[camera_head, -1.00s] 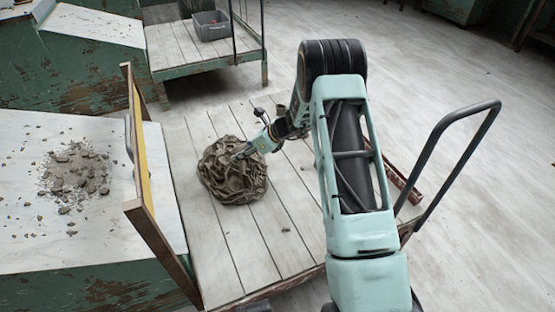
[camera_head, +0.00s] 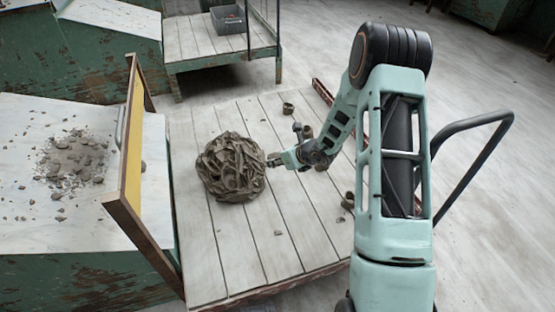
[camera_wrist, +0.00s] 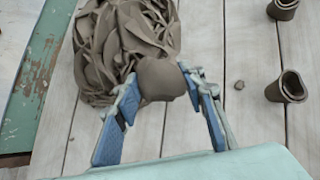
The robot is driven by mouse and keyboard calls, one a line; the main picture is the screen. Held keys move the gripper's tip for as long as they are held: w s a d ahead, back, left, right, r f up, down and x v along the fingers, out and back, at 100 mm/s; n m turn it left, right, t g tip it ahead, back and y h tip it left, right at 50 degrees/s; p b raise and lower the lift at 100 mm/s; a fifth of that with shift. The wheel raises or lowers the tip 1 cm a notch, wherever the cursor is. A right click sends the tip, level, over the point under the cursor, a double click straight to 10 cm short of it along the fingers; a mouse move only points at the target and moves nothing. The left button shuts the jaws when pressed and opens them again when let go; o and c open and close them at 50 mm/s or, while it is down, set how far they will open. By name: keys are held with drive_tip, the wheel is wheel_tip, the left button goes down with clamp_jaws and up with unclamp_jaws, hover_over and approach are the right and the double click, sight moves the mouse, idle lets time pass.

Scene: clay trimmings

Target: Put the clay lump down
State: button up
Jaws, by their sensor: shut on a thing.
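My gripper (camera_wrist: 160,90) has its blue fingers closed on a smooth, brown-grey clay lump (camera_wrist: 161,79). In the head view my gripper (camera_head: 276,160) is just right of a big tangled heap of clay trimmings (camera_head: 231,167), low over the cart's plank deck (camera_head: 283,232). The heap also shows behind the lump in the wrist view (camera_wrist: 115,45). The lump overlaps the heap's near edge there; I cannot tell whether they touch. In the head view the lump is too small to make out clearly.
Curled clay scraps lie on the deck at the right (camera_wrist: 288,88) and further back (camera_head: 288,107). A yellow board in a wooden frame (camera_head: 133,150) stands along the left edge. A white bench (camera_head: 40,220) with crumbs lies beyond it. The front deck is mostly clear.

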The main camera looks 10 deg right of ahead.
drive_tip(key=shift+d+f, duration=0.2)
drive_tip(key=shift+d, duration=0.1)
drive_tip(key=w+d+f, duration=0.1)
drive_tip(key=w+f, duration=0.2)
drive_tip(key=w, duration=0.1)
drive_tip(key=w+d+f+b, duration=0.1)
drive_tip(key=w+f, duration=0.2)
drive_tip(key=w, duration=0.1)
drive_tip(key=w+d+f+b, duration=0.1)
drive_tip(key=w+f, duration=0.2)
drive_tip(key=w, duration=0.1)
drive_tip(key=shift+w+d+f, duration=0.1)
drive_tip(key=shift+w+d, duration=0.2)
drive_tip(key=shift+d, duration=0.1)
drive_tip(key=shift+w+f, duration=0.3)
drive_tip(key=shift+f, duration=0.15)
drive_tip(key=shift+f+b, duration=0.7)
drive_tip(key=shift+f, duration=0.65)
drive_tip(key=shift+f, duration=0.2)
drive_tip(key=o, duration=1.3)
